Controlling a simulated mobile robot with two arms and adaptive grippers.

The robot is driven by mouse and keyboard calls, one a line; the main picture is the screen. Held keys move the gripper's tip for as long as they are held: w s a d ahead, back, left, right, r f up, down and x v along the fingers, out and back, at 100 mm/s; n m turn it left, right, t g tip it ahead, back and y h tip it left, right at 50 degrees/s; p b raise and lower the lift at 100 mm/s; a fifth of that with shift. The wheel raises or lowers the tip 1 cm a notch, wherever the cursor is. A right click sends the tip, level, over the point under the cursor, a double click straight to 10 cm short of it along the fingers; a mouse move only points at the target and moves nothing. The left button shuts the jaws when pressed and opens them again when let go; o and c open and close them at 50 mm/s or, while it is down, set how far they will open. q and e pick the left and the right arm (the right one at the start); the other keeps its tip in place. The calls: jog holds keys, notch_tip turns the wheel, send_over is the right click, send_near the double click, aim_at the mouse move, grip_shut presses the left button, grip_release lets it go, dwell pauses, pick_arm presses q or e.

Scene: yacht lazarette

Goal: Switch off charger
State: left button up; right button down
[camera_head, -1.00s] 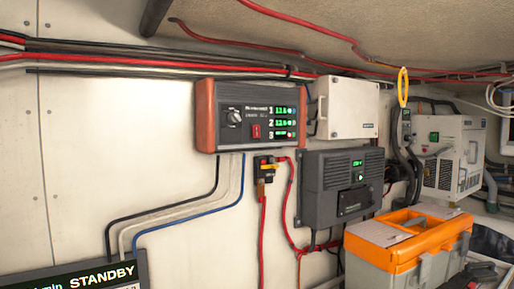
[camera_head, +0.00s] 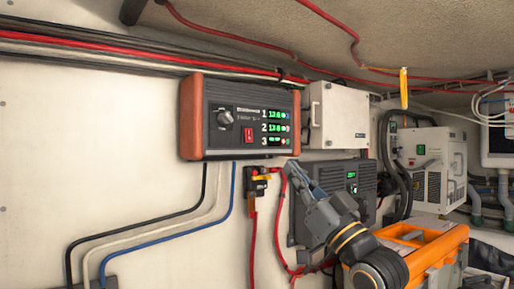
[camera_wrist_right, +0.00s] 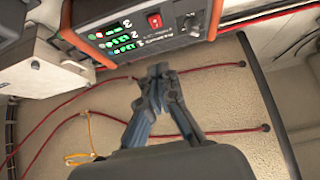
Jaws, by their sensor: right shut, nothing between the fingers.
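The charger (camera_head: 230,148) is a dark box with orange-brown end cheeks, mounted on the white wall. Its front has a black knob (camera_head: 225,118), a red rocker switch (camera_head: 249,134) and three lit green displays (camera_head: 274,128). The charger also shows upside down in the right wrist view, with the red rocker switch (camera_wrist_right: 154,21) near the top. My right gripper (camera_head: 291,166) is shut and empty, just below the charger's lower right corner in the head view. In the right wrist view its fingertips (camera_wrist_right: 158,70) are together, apart from the switch. My left gripper is not in view.
A white box (camera_head: 338,118) is right of the charger. A grey unit (camera_head: 330,176) is partly hidden behind my right arm. An orange-lidded toolbox (camera_head: 440,241) stands lower right. Cables run along the wall top.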

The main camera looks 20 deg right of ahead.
aim_at(250, 140)
jog(key=p+x, duration=0.2)
jog(key=x, duration=0.2)
jog(key=f+p+x, duration=0.1)
jog(key=p+x, duration=0.1)
jog(key=x, duration=0.2)
jog(key=w+p+x, duration=0.1)
jog(key=p+x, duration=0.1)
jog(key=x, duration=0.2)
jog(key=shift+w+a+f, duration=0.1)
jog(key=shift+a+f, duration=0.05)
jog(key=shift+a, duration=0.1)
jog(key=shift+w+a+f+p, duration=0.2)
jog(key=shift+w+p, duration=0.2)
jog(key=shift+w, duration=0.15)
jog(key=shift+f, duration=0.1)
jog(key=shift+w, duration=0.3)
jog(key=shift+a, duration=0.1)
jog(key=shift+f, duration=0.2)
